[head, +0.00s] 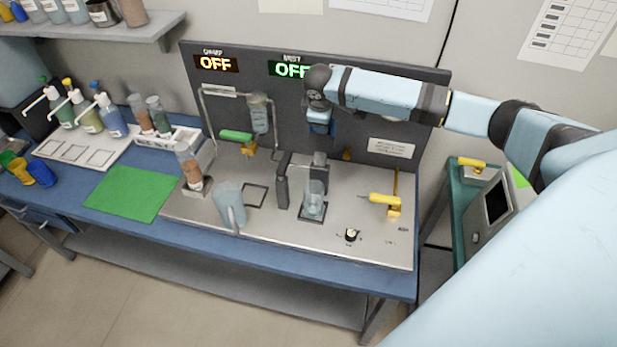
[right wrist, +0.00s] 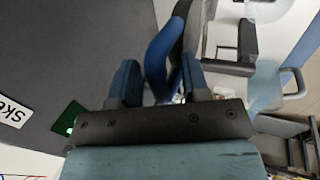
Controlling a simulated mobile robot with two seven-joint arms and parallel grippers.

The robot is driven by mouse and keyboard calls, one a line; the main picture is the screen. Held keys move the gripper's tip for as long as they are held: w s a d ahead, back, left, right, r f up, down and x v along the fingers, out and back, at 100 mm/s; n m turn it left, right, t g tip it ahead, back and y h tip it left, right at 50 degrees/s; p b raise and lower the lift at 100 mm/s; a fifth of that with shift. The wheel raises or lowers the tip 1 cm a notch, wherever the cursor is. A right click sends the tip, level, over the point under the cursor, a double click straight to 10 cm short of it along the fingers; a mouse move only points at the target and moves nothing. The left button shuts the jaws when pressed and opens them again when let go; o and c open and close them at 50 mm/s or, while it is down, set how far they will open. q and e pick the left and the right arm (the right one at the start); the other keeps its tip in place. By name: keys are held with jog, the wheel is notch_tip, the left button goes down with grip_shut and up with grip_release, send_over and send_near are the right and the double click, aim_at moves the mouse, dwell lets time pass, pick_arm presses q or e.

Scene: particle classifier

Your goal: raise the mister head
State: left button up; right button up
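The mister head (head: 320,160) is a dark grey part in front of the dark back panel, above a clear beaker (head: 313,193). My right gripper (head: 320,128) is over it and hides its upper part. In the right wrist view, a curved blue handle (right wrist: 162,52) joined to a dark grey part runs between the two blue fingers of the right gripper (right wrist: 158,70). The fingers stand apart, with a clear gap between the left one and the handle. Whether the right finger touches the handle cannot be told. My left gripper is not in view.
The mist sign (head: 290,69) and the sign left of it (head: 216,64) read OFF. A clear pitcher (head: 230,207), a brown-filled bottle (head: 188,165), a yellow-handled valve (head: 386,202) and a knob (head: 351,235) are around the steel top. A green mat (head: 131,193) lies left.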

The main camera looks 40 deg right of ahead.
jog(key=v, duration=0.7)
dwell(0.6)
dwell(0.4)
jog(key=s+a+f+t+y, duration=0.2)
jog(key=s+a+f+y, duration=0.15)
jog(key=a+f, duration=0.6)
jog(key=s+a+f+t+y, duration=0.25)
jog(key=s+a+f, duration=0.25)
jog(key=a+f, duration=0.5)
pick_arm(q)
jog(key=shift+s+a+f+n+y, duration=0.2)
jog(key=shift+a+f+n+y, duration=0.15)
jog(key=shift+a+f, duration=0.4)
pick_arm(e)
jog(key=s+a+f+m+t, duration=0.1)
jog(key=s+f+m+t, duration=0.1)
jog(key=s, duration=0.8)
jog(key=s+a+f+m+t, duration=0.1)
jog(key=s+a+f+m, duration=0.1)
jog(key=s, duration=0.8)
notch_tip(320, 180, down, 2)
jog(key=shift+s+a+f+m+t, duration=0.2)
jog(key=shift+a+m+t, duration=0.15)
jog(key=shift+m, duration=0.55)
